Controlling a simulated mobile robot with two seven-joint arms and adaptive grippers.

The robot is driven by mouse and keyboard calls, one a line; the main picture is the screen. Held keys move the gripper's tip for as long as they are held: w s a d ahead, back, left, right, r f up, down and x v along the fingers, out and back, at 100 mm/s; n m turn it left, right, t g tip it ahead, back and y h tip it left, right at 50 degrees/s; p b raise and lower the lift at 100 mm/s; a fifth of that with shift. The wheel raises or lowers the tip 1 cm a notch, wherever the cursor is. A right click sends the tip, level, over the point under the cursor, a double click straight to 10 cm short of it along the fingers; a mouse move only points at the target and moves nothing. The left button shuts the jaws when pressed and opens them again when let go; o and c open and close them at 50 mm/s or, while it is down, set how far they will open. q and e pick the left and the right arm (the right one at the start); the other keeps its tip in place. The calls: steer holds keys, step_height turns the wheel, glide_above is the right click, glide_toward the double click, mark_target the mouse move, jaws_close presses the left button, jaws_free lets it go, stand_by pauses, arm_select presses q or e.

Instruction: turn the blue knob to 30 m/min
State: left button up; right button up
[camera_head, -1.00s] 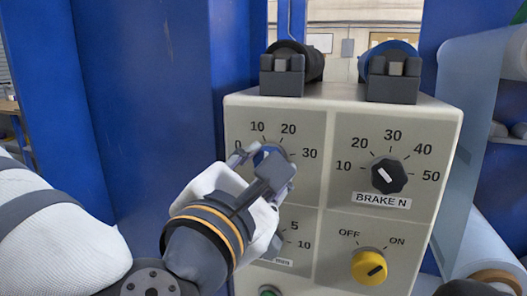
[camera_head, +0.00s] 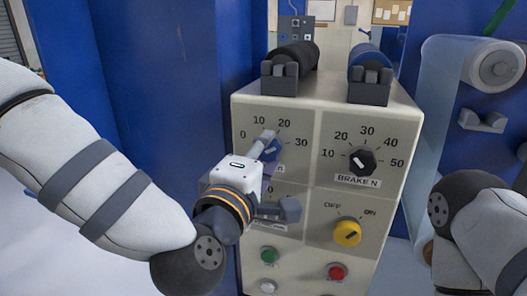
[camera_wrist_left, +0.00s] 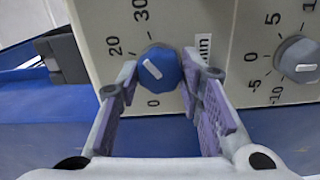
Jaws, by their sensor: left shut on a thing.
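The blue knob (camera_head: 271,150) sits on the upper left of the control panel, under a scale marked 0, 10, 20 and 30. In the head view it is partly covered by my left gripper (camera_head: 268,146). The left wrist view shows the blue knob (camera_wrist_left: 159,72) between the two fingers of my left gripper (camera_wrist_left: 163,75), which is shut on it. The knob's white mark points to the upper left in that view, on the side of the 20. The 10 is hidden there behind a finger. My right arm shows at the right edge; its gripper is not visible.
The panel (camera_head: 316,190) also carries a black BRAKE N knob (camera_head: 363,162), a yellow OFF/ON switch (camera_head: 347,232), a green button (camera_head: 269,256) and a red button (camera_head: 337,271). Rollers in brackets (camera_head: 370,90) stand on top. A blue post (camera_head: 170,80) rises at left.

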arm_select(q)
steer(key=shift+r+m, duration=0.2)
steer(key=shift+m, duration=1.5)
steer(key=o, duration=1.1)
steer(key=shift+w, duration=0.1)
steer(key=shift+o, duration=0.3)
steer(key=shift+f, duration=0.1)
